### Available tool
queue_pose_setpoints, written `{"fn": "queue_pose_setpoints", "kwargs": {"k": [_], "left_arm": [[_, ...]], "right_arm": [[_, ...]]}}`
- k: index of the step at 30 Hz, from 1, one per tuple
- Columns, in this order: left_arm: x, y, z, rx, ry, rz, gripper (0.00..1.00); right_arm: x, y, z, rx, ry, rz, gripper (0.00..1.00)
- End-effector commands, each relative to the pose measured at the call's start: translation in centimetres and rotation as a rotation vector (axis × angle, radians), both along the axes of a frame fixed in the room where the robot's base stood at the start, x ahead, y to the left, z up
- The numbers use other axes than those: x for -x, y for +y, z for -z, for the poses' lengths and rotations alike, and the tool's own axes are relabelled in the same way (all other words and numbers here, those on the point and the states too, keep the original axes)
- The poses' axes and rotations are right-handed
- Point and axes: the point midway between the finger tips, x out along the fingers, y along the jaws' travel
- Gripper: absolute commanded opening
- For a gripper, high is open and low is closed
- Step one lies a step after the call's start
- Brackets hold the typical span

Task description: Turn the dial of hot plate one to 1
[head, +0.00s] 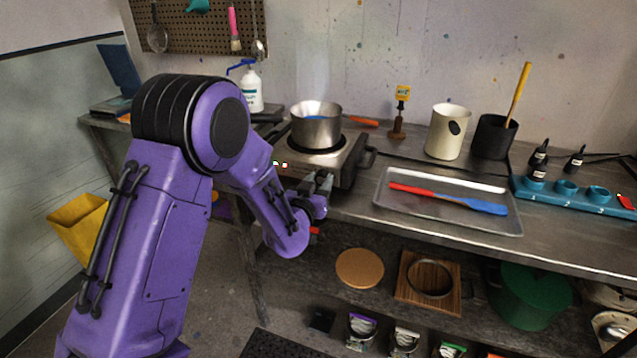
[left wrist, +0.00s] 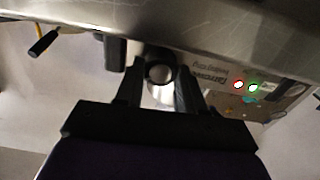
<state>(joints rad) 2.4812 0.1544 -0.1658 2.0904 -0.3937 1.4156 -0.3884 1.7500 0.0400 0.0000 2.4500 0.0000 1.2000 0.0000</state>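A steel hot plate (head: 350,150) stands on the bench with a steel pot (head: 316,128) of blue liquid on its burner. Its front panel (left wrist: 207,72) shows upside down in the left wrist view, with a red and a green light. My left gripper (head: 320,184) is at the panel. In the left wrist view my left gripper (left wrist: 160,75) has its fingers apart, one on each side of the dark round dial (left wrist: 158,73). I cannot tell whether they touch it. The dial's setting is not readable. My right gripper is out of view.
A metal tray (head: 450,218) with a red-and-blue spatula lies right of the hot plate. Cream and black pots (head: 447,132) stand behind it. The lower shelf (head: 325,262) holds several items below my gripper.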

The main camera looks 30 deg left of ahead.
Motion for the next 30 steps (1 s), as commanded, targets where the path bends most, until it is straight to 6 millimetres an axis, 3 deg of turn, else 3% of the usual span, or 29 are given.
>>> {"fn": "queue_pose_setpoints", "kwargs": {"k": [14,30], "left_arm": [[0.01,-0.03,0.00,0.080,-0.018,0.001,0.08],[0.07,0.15,0.09,0.533,-0.127,-0.002,0.08]], "right_arm": [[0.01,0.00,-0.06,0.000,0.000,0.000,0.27],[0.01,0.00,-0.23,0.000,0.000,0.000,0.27]]}}
